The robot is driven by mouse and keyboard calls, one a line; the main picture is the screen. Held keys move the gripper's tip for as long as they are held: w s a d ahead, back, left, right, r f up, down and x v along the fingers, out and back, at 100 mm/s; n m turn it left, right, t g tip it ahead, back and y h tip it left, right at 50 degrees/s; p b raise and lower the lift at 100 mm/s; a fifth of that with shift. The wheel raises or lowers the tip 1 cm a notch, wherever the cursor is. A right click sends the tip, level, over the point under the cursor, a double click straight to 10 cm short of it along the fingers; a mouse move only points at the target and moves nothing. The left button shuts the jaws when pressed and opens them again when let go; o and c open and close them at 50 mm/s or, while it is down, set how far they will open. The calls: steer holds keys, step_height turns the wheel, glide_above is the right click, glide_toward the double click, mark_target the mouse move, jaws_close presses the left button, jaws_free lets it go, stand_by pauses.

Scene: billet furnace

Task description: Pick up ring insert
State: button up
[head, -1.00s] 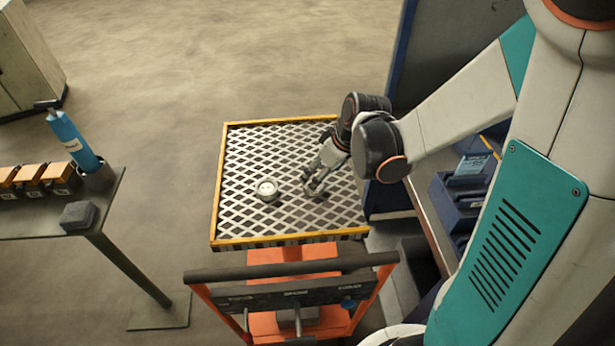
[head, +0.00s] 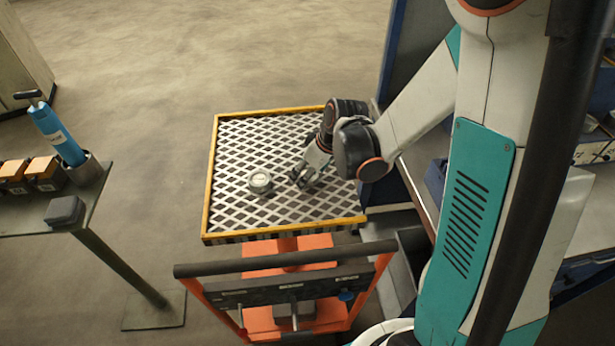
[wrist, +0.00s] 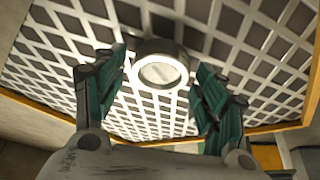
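The ring insert (head: 260,181) looks like a small, round, pale metal ring. It sits on the lattice top of the orange-framed cart (head: 284,110). My gripper (head: 303,176) is just right of it in the head view, low over the lattice and apart from it. In the wrist view, the ring insert (wrist: 161,72) shows ahead, between and beyond the two teal-padded fingers of my gripper (wrist: 158,100). The fingers are spread wide with nothing between them.
The cart's dark push handle (head: 285,258) runs along its near side. A side table (head: 75,218) at left holds a blue cylinder tool (head: 57,135), orange-topped blocks (head: 44,172) and a grey block (head: 64,211). Lattice around the ring is clear.

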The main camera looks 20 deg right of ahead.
steer(key=c, duration=1)
steer(key=shift+r, duration=0.1)
